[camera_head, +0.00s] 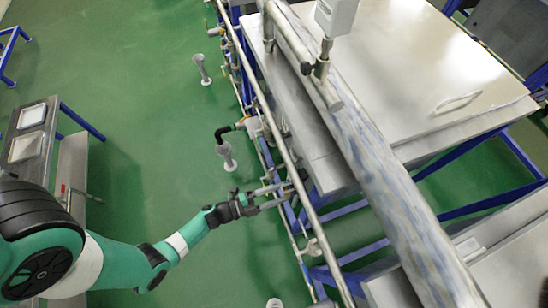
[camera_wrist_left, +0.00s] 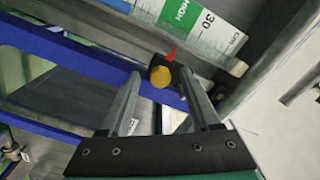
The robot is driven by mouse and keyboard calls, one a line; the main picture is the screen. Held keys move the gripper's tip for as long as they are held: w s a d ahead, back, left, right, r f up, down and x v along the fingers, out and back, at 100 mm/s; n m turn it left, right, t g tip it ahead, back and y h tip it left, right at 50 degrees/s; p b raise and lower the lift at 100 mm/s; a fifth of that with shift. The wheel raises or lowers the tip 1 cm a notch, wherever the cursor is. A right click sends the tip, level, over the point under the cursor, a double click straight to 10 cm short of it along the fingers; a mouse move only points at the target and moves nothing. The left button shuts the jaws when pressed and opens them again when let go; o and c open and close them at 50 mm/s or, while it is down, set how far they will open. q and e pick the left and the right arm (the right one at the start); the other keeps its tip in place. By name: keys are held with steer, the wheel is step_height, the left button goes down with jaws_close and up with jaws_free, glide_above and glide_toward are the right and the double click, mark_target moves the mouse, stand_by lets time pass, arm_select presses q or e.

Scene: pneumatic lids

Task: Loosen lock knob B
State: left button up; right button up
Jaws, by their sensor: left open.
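My left gripper (camera_head: 286,192) reaches in from the left to the pipes and blue frame beside the long metal tank. In the left wrist view its two fingers (camera_wrist_left: 161,82) are apart, with nothing clamped between them. A small round yellow knob (camera_wrist_left: 161,77) on a black body with a red tip (camera_wrist_left: 171,54) shows between the fingertips. I cannot tell whether either finger touches it. No letter B is readable on it, so I cannot tell whether it is lock knob B. The knob is too small to make out in the head view. My right gripper is not in view.
A long pipe (camera_head: 262,100) runs along the frame close to my left gripper. A blue rail (camera_wrist_left: 75,55) and a label strip marked HIGH 30 (camera_wrist_left: 205,22) lie near the fingers. Grey funnel-shaped stands (camera_head: 227,157) are on the green floor, which is mostly clear at left.

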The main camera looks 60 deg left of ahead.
arm_select(q)
steer(key=s+a+p, duration=0.1)
steer(key=s+a, duration=0.1)
steer(key=s, duration=0.9)
steer(key=shift+s, duration=0.25)
stand_by(0.4)
